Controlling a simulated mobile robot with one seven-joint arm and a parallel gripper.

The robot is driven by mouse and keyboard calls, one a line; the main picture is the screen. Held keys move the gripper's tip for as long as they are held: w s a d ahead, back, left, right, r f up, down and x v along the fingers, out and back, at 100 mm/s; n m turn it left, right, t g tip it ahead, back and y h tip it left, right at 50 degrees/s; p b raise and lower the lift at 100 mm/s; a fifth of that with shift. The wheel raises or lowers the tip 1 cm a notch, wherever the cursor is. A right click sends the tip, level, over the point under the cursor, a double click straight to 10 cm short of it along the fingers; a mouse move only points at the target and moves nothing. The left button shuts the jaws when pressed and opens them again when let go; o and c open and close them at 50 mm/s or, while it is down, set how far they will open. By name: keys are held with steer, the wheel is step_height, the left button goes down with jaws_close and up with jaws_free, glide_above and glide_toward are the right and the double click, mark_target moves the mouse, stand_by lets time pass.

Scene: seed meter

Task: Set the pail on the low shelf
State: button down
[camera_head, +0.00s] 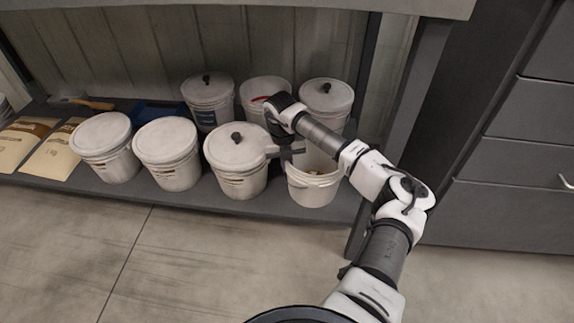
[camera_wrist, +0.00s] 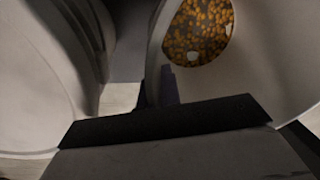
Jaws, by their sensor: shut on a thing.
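The pail (camera_head: 313,188) is white and has no lid. It stands upright at the right front of the low shelf (camera_head: 225,200), and I cannot tell whether its base touches the shelf. In the wrist view the pail (camera_wrist: 285,60) shows orange-brown seeds with a few pale pieces at its bottom. My gripper (camera_head: 287,152) is at the pail's upper left rim and is shut on it. In the wrist view, my gripper (camera_wrist: 160,90) is at the rim, its fingers partly hidden in shadow.
A lidded bucket with a black knob (camera_head: 238,175) is close to the pail's left. More white buckets (camera_head: 167,155) stand left and behind. Paper bags (camera_head: 45,150), a scoop (camera_head: 85,103) and a blue tray (camera_head: 155,110) lie far left. A shelf post (camera_head: 385,140) stands on the right.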

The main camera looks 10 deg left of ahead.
steer(key=c, duration=1.6)
jaws_free()
step_height(320, 180, up, 12)
steer(key=a+p, duration=0.1)
steer(key=p, duration=0.3)
steer(key=shift+s+r, duration=0.1)
